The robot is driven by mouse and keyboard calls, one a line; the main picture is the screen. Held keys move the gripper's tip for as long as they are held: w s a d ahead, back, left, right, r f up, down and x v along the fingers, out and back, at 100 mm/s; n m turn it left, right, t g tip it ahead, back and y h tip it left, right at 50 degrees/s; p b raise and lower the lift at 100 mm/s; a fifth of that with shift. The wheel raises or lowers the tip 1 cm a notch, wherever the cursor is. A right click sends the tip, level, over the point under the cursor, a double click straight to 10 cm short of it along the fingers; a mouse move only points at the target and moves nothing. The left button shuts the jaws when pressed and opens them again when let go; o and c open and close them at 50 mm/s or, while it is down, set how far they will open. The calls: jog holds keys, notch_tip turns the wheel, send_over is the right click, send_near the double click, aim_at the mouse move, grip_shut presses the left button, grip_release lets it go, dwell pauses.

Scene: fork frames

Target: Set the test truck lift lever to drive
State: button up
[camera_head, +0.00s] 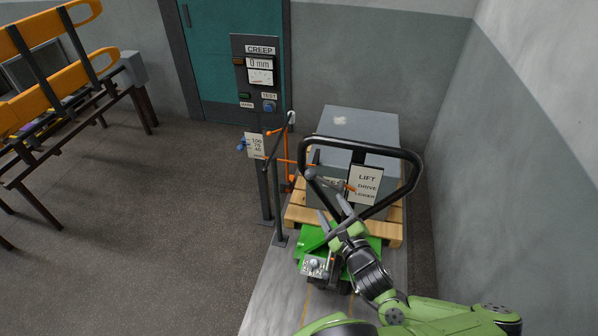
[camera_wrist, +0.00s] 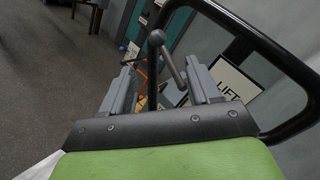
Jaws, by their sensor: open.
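The lift lever (camera_head: 327,182) is a grey rod with a round knob, mounted inside the black loop handle (camera_head: 413,166) of the green truck (camera_head: 313,238). Its knob is at the left, and a short orange tip at its right end is beside the white LIFT / DRIVE / LOWER card (camera_head: 367,197). I cannot tell for sure which word it marks. My gripper (camera_head: 333,206) is open just below the lever. In the wrist view the lever (camera_wrist: 171,62) shows between and beyond the fingers (camera_wrist: 160,80), its rod nearer the right finger. No contact is clear.
A grey block (camera_head: 350,122) stands on a wooden pallet (camera_head: 394,231) behind the handle. A gauge post with a CREEP panel (camera_head: 260,75) and an orange-armed stand (camera_head: 287,160) are at the left. A wall (camera_head: 520,150) is close on the right. Floor (camera_head: 130,210) is open at the left.

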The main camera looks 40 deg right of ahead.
jog(key=b, duration=0.8)
send_near(312, 177)
jog(key=w+f, duration=0.2)
jog(key=w, duration=0.1)
jog(key=w+d+r, duration=0.1)
jog(key=w+r+b, duration=0.1)
jog(key=shift+w+d, duration=0.15)
jog(key=shift+d, duration=0.15)
jog(key=p+x, duration=0.2)
jog(key=x, duration=0.3)
jog(key=shift+w, duration=0.15)
jog(key=shift+w+d+f+p, duration=0.15)
jog(key=shift+w+d+p, duration=0.05)
jog(key=shift+w+p, duration=0.2)
jog(key=shift+f, duration=0.1)
grip_shut()
